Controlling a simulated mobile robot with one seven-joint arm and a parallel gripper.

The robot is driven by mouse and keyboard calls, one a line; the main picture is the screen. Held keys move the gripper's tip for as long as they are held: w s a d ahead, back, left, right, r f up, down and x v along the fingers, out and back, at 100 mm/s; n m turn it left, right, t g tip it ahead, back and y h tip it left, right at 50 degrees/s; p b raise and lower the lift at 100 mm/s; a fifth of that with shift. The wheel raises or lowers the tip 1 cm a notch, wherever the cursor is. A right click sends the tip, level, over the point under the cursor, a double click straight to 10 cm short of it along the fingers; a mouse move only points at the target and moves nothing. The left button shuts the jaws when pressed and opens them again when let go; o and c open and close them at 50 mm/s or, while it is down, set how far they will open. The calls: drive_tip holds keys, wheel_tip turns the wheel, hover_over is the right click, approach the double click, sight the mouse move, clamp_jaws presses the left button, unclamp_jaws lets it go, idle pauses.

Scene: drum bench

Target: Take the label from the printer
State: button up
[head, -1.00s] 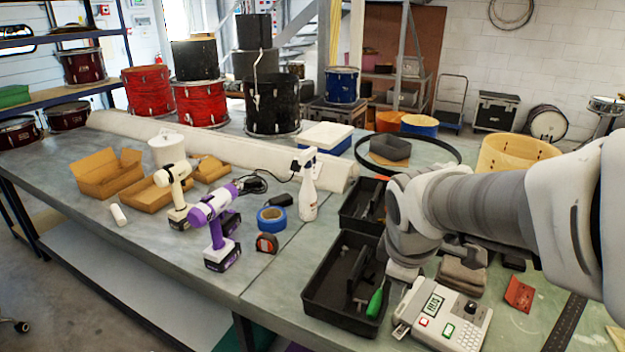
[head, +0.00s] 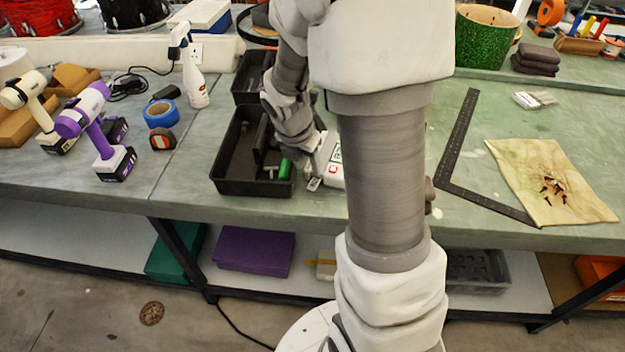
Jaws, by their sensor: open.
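The label printer (head: 335,173) is a white box on the bench, mostly hidden behind my arm. A small pale piece at its left front end, which looks like the label (head: 314,184), sticks out over the bench. My gripper (head: 317,167) is at the printer's left end, pointing down just above the label. It is open. Its fingers are small here, and I cannot tell whether the label lies between them.
A black tray (head: 222,182) with a green-handled tool (head: 285,169) stands left of the printer, close to my gripper. Blue tape (head: 161,113) and a purple drill (head: 100,130) are further left. A black square (head: 455,140) and a stained cloth (head: 550,180) lie right.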

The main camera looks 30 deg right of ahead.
sight(313, 184)
drive_tip(key=b+x, duration=0.5)
drive_tip(key=x, duration=0.1)
drive_tip(key=shift+f, duration=0.15)
drive_tip(key=shift+b+x, duration=0.75)
drive_tip(key=shift+x, duration=0.55)
drive_tip(key=c, duration=0.6)
